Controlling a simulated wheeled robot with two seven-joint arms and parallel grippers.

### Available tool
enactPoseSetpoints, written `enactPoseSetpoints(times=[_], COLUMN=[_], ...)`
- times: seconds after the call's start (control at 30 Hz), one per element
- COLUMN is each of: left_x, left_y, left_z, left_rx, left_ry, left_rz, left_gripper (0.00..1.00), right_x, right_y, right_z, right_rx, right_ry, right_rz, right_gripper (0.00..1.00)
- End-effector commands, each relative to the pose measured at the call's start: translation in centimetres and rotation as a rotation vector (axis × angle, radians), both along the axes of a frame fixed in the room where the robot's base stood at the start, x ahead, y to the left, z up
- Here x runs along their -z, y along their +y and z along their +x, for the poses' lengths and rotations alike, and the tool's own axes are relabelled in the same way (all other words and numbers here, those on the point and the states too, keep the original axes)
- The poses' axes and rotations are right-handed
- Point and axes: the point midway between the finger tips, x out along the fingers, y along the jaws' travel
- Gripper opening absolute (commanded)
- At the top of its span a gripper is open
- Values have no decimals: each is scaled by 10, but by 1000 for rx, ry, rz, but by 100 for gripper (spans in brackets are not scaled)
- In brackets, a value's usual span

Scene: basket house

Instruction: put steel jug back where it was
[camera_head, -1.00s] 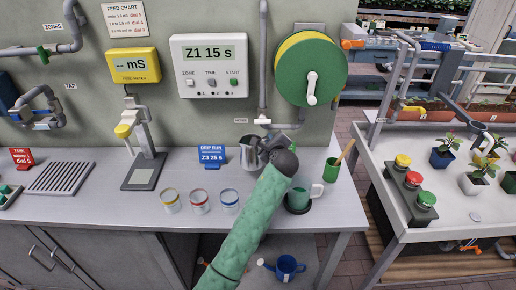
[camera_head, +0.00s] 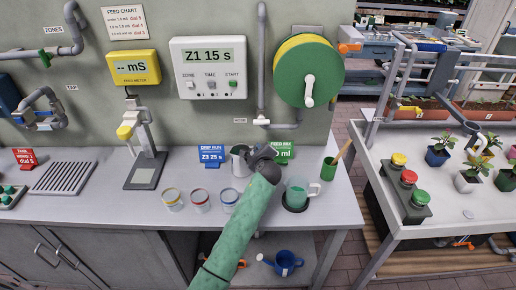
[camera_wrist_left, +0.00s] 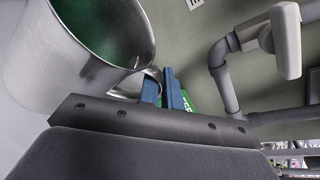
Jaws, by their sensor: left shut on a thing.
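The steel jug (camera_head: 239,158) is at the back of the grey counter, just right of the blue Z3 25 s card. My left gripper (camera_head: 257,156) is at the jug's right side, shut on it. In the left wrist view the jug (camera_wrist_left: 105,62) is large at upper left, with green inside. Its handle (camera_wrist_left: 152,84) meets the blue fingers (camera_wrist_left: 172,92). The jug looks close to upright in the head view. I cannot tell whether its base touches the counter. My right gripper is not in view.
The blue card (camera_head: 212,156) and a green card (camera_head: 284,152) stand behind. Several small jars (camera_head: 200,199) sit in front and left. Counter (camera_head: 95,215) is clear at front left.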

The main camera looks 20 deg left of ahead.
Motion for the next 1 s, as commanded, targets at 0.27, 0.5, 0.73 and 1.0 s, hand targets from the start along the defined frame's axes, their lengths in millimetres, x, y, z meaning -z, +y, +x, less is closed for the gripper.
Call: enactPoseSetpoints(times=[0.27,0.5,0.73,1.0], left_x=[1,1,0,-9], left_y=[0,0,-2,-20], left_z=[0,0,-4,-41], left_rx=[0,0,0,0], left_ry=[0,0,0,-1], left_rz=[0,0,0,-1], left_gripper=[14,28,28,28], right_x=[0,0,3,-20], right_y=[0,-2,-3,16], right_z=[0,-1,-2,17], right_rx=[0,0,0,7], right_ry=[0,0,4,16], right_rz=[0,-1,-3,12], right_gripper=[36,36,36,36])
